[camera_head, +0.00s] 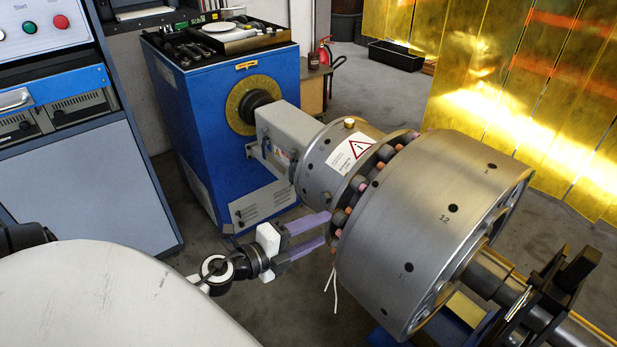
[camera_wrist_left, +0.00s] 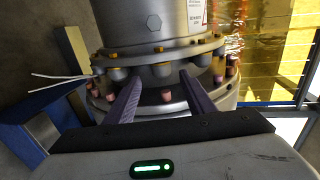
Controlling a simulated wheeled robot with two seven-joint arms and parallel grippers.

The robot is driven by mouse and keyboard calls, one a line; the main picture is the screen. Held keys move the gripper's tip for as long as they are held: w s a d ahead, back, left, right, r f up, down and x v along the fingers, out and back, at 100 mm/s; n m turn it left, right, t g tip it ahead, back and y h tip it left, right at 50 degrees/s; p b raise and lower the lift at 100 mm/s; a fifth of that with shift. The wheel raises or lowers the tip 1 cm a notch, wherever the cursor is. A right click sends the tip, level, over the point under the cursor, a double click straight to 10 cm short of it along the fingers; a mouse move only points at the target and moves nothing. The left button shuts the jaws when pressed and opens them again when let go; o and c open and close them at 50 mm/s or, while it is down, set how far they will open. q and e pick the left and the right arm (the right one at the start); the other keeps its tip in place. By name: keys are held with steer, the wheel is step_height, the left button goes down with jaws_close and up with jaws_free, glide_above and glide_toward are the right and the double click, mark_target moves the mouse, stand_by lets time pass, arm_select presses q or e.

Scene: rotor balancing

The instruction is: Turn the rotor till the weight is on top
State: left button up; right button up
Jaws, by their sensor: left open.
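The rotor is a large steel drum (camera_head: 430,225) with numbered holes on its rim, one marked 12 on the upper side. Its coupling flange carries several grey studs and copper-coloured pin ends (camera_head: 352,200). My left gripper (camera_head: 329,228) is open, its two purple fingers reaching to the near side of the flange. In the left wrist view the open fingers (camera_wrist_left: 161,84) straddle a grey stud (camera_wrist_left: 162,70) and a copper-coloured pin (camera_wrist_left: 167,95); I cannot tell whether they touch. No weight can be clearly made out on the drum. My right gripper is not in view.
A blue drive cabinet (camera_head: 190,120) stands behind, linked by a grey housing (camera_head: 285,140). Two white wires (camera_head: 334,288) hang below the flange. A black support (camera_head: 565,280) stands by the shaft. Yellow curtains (camera_head: 540,90) are at right, a control console (camera_head: 70,120) at left.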

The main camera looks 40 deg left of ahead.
arm_select(q)
steer(key=shift+v, duration=1.25)
steer(key=shift+d, duration=0.1)
steer(key=s+d+f+n+g, duration=0.7)
steer(key=s+d+f+n, duration=0.7)
steer(key=d+f+n, duration=0.3)
steer(key=shift+s+d+f+n, duration=0.3)
steer(key=shift+s+d+n, duration=0.1)
steer(key=shift+d, duration=0.3)
